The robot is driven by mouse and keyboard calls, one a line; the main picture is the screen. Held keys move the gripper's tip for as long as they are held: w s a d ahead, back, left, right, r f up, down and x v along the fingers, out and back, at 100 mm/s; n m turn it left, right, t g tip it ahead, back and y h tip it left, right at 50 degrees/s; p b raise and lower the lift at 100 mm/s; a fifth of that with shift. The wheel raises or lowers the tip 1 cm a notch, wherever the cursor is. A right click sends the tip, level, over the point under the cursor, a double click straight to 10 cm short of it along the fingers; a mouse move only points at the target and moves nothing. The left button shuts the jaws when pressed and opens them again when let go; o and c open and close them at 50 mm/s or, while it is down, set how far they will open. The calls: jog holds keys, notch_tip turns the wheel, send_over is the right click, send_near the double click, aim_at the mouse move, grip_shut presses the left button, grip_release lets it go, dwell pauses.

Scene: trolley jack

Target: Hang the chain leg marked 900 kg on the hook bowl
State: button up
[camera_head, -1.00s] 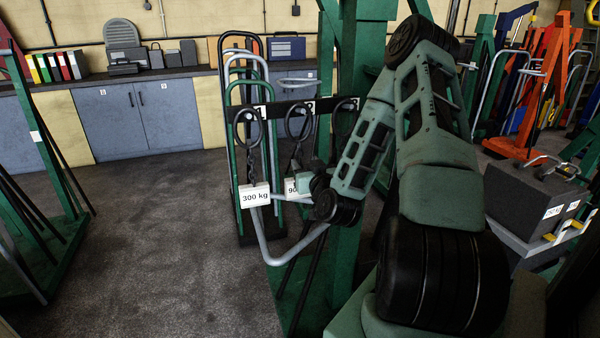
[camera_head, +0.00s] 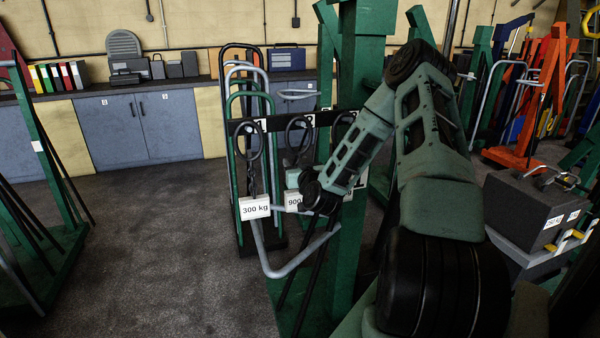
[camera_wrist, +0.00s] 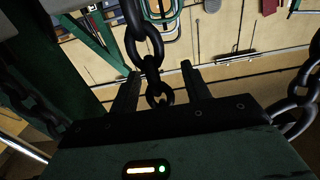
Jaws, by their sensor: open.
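The chain leg marked 900 kg has a white tag (camera_head: 294,200) in the head view, partly hidden by my wrist. Its dark ring (camera_head: 299,134) is on the rack, and its chain runs down behind my wrist. My gripper is mostly hidden there. In the wrist view my gripper (camera_wrist: 160,82) is open, its two dark fingers standing either side of a hanging dark chain (camera_wrist: 144,45). The chain's lower link shows between the fingers, which are apart from it. The 300 kg chain's tag (camera_head: 255,208) hangs just left. I cannot make out the hook bowl.
The green rack post (camera_head: 352,80) stands close beside my arm. A bent grey tube (camera_head: 290,266) juts out below the tags. In the wrist view other chains hang at left and right (camera_wrist: 300,90). Grey weights (camera_head: 530,210) stand at the right. The floor at left is open.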

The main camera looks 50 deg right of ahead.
grip_shut()
jog(key=shift+r, duration=0.1)
jog(key=shift+r, duration=0.2)
jog(key=shift+r+p, duration=0.7)
jog(key=shift+r, duration=0.1)
jog(key=shift+s, duration=0.1)
jog(key=b+v, duration=0.1)
jog(key=v, duration=0.5)
jog(key=shift+s+a+b, duration=0.25)
jog(key=shift+s+b, duration=0.05)
jog(key=shift+b, duration=0.05)
dwell(0.7)
jog(key=shift+s, duration=0.1)
